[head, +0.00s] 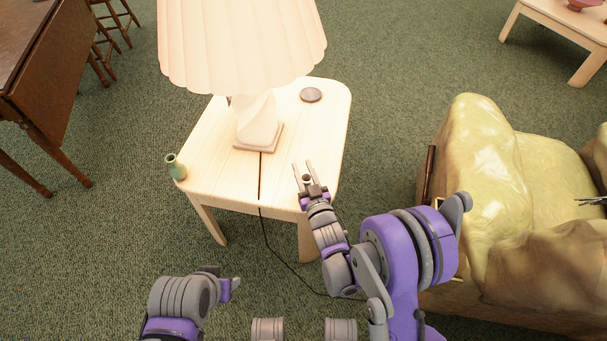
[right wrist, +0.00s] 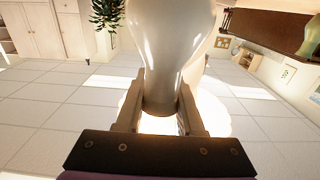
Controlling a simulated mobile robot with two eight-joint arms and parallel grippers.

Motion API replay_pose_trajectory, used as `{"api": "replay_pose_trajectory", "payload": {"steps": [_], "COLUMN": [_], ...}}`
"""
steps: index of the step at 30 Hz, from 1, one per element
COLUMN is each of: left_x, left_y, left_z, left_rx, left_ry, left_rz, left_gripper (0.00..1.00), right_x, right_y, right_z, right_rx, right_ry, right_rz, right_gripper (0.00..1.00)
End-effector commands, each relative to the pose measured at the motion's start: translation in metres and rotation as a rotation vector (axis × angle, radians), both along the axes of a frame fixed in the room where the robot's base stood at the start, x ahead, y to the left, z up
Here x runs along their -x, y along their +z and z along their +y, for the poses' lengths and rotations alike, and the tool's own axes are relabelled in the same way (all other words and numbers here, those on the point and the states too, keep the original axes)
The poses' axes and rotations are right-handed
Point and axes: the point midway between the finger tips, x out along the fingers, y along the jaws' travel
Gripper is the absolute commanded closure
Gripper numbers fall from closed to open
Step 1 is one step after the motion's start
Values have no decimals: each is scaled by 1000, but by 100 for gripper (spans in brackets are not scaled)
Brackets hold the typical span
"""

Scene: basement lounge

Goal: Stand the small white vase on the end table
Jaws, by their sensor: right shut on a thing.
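The small white vase (right wrist: 165,50) fills the upper middle of the right wrist view, its narrow part between the fingers. My right gripper (head: 305,172) is shut on it; the finger pads (right wrist: 160,118) sit on both sides of it. In the head view the vase is small and mostly hidden by the gripper. That gripper appears over the front right part of the pale wooden end table (head: 205,140); I cannot tell its height or any contact with the top. My left gripper (head: 232,285) is low, in front of the table, its fingers unclear.
A large lamp (head: 258,122) stands mid-table, its cord (head: 268,240) running over the front edge. A yellow sofa (head: 490,160) is right. The front middle tabletop is clear besides the cord.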

Motion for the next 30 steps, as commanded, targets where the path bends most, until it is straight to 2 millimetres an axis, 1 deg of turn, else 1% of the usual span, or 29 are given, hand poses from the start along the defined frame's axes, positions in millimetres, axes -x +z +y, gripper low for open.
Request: {"api": "replay_pose_trajectory", "payload": {"steps": [1, 3, 10, 14, 15, 19, 20, 30], "left_x": [-1, -1, -1, -2, -2, -1, -1, -1], "left_y": [-5, -7, -6, -10, -10, -9, -9, -8], "left_z": [0, 0, 0, 0, 0, 0, 0, 0], "left_rx": [0, 0, 0, 0, 0, 0, 0, 0], "left_ry": [0, 0, 0, 0, 0, 0, 0, 0], "left_rz": [1, 2, 1, 2, 2, 2, 2, 2], "left_gripper": [50, 50, 50, 50, 50, 50, 50, 50], "right_x": [-1, -1, 0, 0, 0, 0, 0, 0], "right_y": [-11, -18, -18, -22, -22, -21, -21, -19], "right_z": [0, 0, 0, 0, 0, 0, 0, 0], "right_rx": [0, 0, 0, 0, 0, 0, 0, 0], "right_ry": [0, 0, 0, 0, 0, 0, 0, -1], "right_rz": [0, 0, 0, 0, 0, 0, 0, 0], "right_gripper": [100, 100, 100, 100, 60, 36, 33, 33]}}
